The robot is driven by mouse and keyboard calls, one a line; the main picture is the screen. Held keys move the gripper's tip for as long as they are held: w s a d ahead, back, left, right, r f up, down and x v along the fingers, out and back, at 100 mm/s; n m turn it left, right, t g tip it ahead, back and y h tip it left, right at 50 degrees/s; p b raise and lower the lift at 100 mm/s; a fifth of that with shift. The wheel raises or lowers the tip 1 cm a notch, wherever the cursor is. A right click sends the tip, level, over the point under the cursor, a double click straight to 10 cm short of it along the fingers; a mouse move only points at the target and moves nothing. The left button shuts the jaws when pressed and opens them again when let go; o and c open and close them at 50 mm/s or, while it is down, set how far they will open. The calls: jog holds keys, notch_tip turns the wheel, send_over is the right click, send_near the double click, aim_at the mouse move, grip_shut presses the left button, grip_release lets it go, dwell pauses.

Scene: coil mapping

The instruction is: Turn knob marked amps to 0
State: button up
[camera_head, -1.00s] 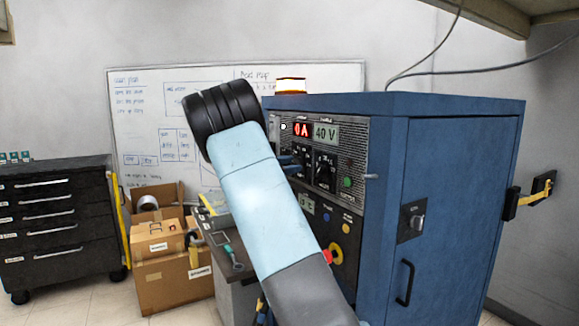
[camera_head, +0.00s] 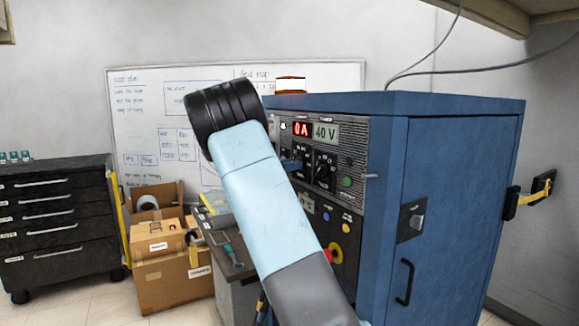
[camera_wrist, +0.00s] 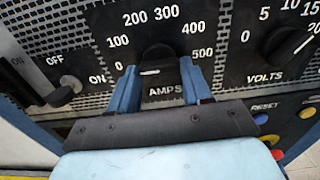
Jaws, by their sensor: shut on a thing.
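The amps knob (camera_wrist: 158,56) is black with a white mark and sits under a scale from 0 to 500 in the wrist view. Its white mark lies nearly level, toward the 0 side at the left. My gripper (camera_wrist: 160,82) has one blue finger on each side of the knob and is shut on it. The red amps display (camera_head: 302,129) reads 0 A. The display beside it (camera_head: 326,132) reads 40 V.
The volts knob (camera_wrist: 280,45) is right of the amps knob. An ON/OFF switch (camera_wrist: 62,92) is at the left. Coloured buttons, including a yellow one (camera_wrist: 307,112), sit below. The blue cabinet (camera_head: 460,180) stands right of my arm.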

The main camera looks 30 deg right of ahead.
jog(key=shift+f, duration=0.2)
jog(key=o, duration=0.7)
jog(key=shift+w, duration=0.1)
jog(key=o, duration=0.3)
jog(key=shift+r, duration=0.1)
jog(key=shift+o, duration=0.2)
jog(key=a, duration=1.4)
jog(key=shift+s, duration=0.25)
jog(key=shift+d, duration=0.1)
